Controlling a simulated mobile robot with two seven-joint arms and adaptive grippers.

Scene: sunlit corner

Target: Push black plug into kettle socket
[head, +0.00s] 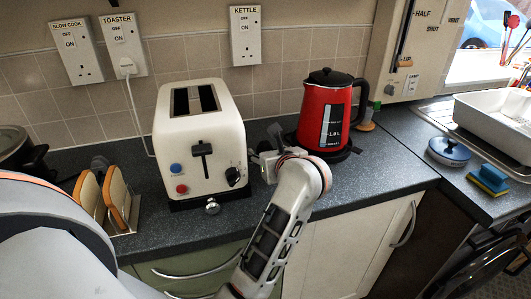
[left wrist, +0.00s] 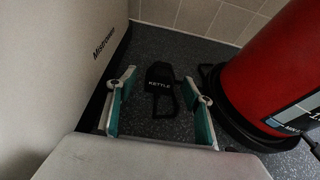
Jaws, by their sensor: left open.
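The black plug (left wrist: 161,76), with the word KETTLE on it, lies on the dark worktop between the toaster and the red kettle in the left wrist view. Its dark cord loops beside it. My left gripper (left wrist: 159,92) is open, with its two teal-padded fingers apart on either side of the plug's near end. It holds nothing. In the head view, my left gripper (head: 264,158) is low between the toaster and kettle, and I cannot make out the plug there. The kettle socket (head: 246,48), a wall plate labelled KETTLE, is on the wall above, with nothing plugged in. My right gripper is out of view.
The cream toaster (head: 199,140) stands close on the left and the red kettle (head: 325,113) close on the right, leaving a narrow gap. The toaster socket (head: 121,45) holds a white plug; the slow cook socket (head: 77,55) is empty. A toast rack (head: 125,222) stands left.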

